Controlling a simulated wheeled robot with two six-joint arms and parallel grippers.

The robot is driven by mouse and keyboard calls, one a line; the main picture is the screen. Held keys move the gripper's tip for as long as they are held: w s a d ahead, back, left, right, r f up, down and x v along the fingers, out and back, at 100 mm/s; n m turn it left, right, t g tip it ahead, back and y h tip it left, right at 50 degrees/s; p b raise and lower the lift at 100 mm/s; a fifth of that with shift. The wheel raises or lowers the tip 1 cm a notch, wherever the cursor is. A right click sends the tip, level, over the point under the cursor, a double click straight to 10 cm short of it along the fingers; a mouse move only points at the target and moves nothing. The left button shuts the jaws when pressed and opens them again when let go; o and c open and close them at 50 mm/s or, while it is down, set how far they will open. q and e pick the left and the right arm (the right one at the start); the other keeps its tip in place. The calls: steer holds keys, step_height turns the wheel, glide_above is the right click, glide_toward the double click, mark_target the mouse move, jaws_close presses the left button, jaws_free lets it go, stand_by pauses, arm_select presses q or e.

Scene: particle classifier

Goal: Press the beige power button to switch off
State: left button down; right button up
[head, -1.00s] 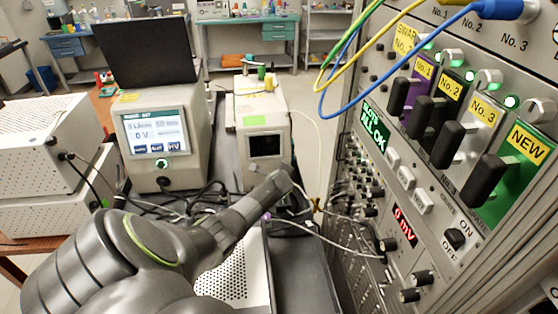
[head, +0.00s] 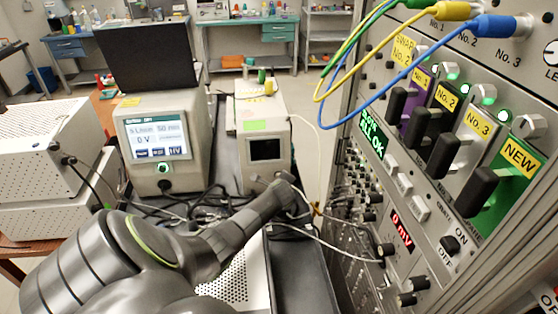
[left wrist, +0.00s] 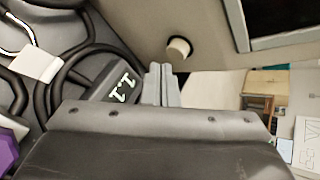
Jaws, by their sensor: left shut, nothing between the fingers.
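The beige power button (left wrist: 179,47) is a short cylinder with a dark ring at its base, on the beige panel at upper middle of the left wrist view. In the head view it cannot be made out clearly near the lower front of the beige box (head: 265,108). My left gripper (head: 287,179) is at that lower front, reaching in from the left. In the left wrist view its slim grey fingers (left wrist: 160,68) are together and empty, just below and left of the button. I cannot tell whether they touch it. My right gripper is not in view.
A tall rack (head: 410,170) with knobs and plugged cables stands close on the right. A second beige unit (head: 158,110) with a lit screen stands left of the box. Black cables (left wrist: 75,50) lie by the gripper. A perforated white case (head: 240,283) is below my arm.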

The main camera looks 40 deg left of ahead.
arm_select(q)
steer(key=shift+s+d, duration=0.1)
steer(key=shift+s+d+p, duration=0.15)
steer(key=shift+d+p, duration=0.1)
steer(key=shift+p, duration=0.1)
steer(key=s+d+p, duration=0.2)
steer(key=shift+s+d+r, duration=0.1)
steer(key=shift+d, duration=0.2)
steer(key=shift+s+d, duration=0.25)
steer(key=shift+d, duration=0.05)
